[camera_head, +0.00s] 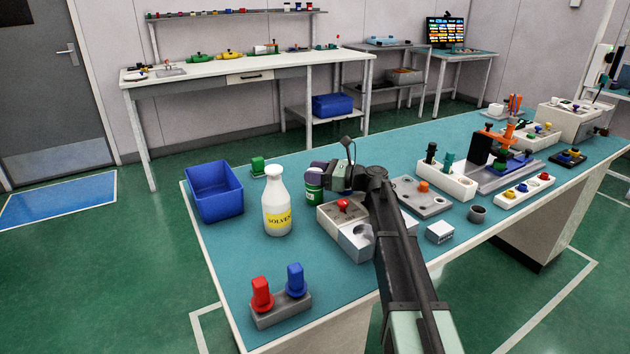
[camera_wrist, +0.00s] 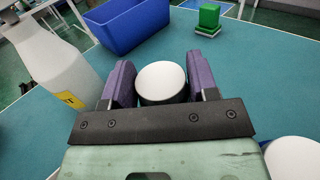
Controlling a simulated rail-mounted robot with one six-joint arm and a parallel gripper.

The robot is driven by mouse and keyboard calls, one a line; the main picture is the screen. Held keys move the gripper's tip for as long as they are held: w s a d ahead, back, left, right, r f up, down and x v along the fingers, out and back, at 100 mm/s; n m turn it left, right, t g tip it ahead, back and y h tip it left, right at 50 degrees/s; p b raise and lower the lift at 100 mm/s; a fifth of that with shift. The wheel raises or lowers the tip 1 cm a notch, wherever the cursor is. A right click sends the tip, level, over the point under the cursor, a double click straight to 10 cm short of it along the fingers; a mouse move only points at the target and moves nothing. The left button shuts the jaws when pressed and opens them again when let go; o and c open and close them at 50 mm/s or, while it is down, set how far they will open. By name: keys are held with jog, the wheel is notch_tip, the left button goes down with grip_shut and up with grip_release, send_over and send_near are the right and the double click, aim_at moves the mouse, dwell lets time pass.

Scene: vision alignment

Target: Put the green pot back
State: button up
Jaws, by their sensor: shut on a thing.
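The green pot (camera_head: 314,191) stands upright behind the solvent bottle, with a pale label band on its green side. In the wrist view its round white top (camera_wrist: 161,80) sits between two purple fingers. My gripper (camera_head: 319,168) is shut on the pot from above and behind the bottle; it also shows in the wrist view (camera_wrist: 161,88). Whether the pot's base touches the teal table (camera_head: 345,150) cannot be told.
The white solvent bottle (camera_head: 276,203) stands close left of the pot; it also shows in the wrist view (camera_wrist: 48,60). A blue bin (camera_head: 215,193) and a green block (camera_head: 258,165) are farther left. A grey fixture (camera_head: 352,238) lies right. Red and blue plugs (camera_head: 278,292) stand in front.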

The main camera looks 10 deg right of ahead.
jog(key=shift+f, duration=0.1)
jog(key=o, duration=1.1)
jog(key=shift+r, duration=0.25)
jog(key=v, duration=0.7)
jog(key=shift+s+d, duration=0.1)
jog(key=shift+d, duration=0.15)
